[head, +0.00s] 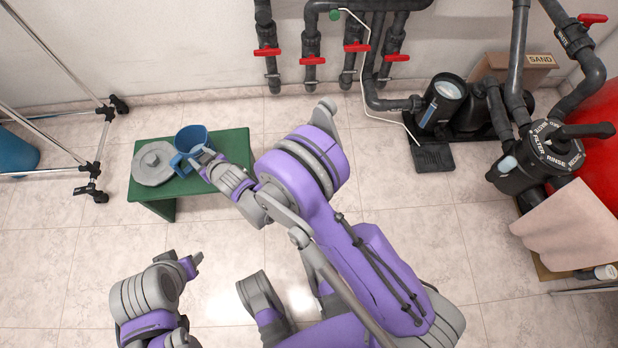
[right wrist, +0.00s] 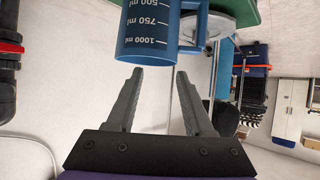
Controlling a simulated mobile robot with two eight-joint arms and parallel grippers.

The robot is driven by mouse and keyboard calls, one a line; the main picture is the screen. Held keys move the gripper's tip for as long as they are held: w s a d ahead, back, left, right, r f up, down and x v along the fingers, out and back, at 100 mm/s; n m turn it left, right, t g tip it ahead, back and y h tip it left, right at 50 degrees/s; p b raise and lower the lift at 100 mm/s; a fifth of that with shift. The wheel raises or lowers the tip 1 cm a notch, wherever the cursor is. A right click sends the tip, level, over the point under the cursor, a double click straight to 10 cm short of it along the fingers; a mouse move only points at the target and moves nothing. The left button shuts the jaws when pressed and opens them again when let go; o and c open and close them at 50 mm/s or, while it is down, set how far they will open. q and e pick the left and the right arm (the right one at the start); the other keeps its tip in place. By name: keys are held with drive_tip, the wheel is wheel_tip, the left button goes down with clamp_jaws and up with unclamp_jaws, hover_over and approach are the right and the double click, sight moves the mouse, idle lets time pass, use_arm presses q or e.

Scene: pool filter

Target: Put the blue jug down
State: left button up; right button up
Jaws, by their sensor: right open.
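The blue jug (head: 192,138) is on the green bench (head: 233,148), by its back edge, with its handle toward the grey lid. In the right wrist view the jug (right wrist: 150,42) shows white volume marks and its handle at right. My right gripper (head: 207,158) is at the near side of the jug. Its two fingers (right wrist: 155,78) are open with nothing between them, and the jug lies just beyond the tips. Whether a tip touches it I cannot tell. My left gripper (head: 196,260) is low in the head view, away from the bench; its jaw opening is unclear.
A grey round lid (head: 153,163) lies left of the jug on the bench. A metal rack (head: 95,165) stands at left. Pipes with red valves (head: 312,60), a pump (head: 440,105) and a filter valve (head: 540,155) are at back and right.

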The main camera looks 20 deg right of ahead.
drive_tip(key=s+d+r+m+g+h, duration=0.1)
drive_tip(key=s+d+r+g+h, duration=0.1)
drive_tip(key=s+d+r, duration=0.65)
drive_tip(key=s+d+r+m+g+h, duration=0.1)
drive_tip(key=s+d+r+m+h, duration=0.3)
drive_tip(key=d, duration=0.7)
drive_tip(key=s+d+g, duration=0.1)
drive_tip(key=s+d, duration=0.2)
drive_tip(key=s, duration=0.3)
drive_tip(key=s+d+r+g, duration=0.1)
drive_tip(key=s+d, duration=0.1)
drive_tip(key=s, duration=0.5)
drive_tip(key=s+d+r+g+y, duration=0.1)
drive_tip(key=s+d, duration=0.2)
drive_tip(key=s, duration=0.4)
drive_tip(key=shift+s+d+r+g, duration=0.15)
drive_tip(key=shift+d+r+g, duration=0.15)
drive_tip(key=shift+g, duration=0.1)
drive_tip(key=shift+f, duration=0.1)
use_arm(q)
drive_tip(key=shift+s, duration=0.1)
use_arm(e)
drive_tip(key=shift+s, duration=0.1)
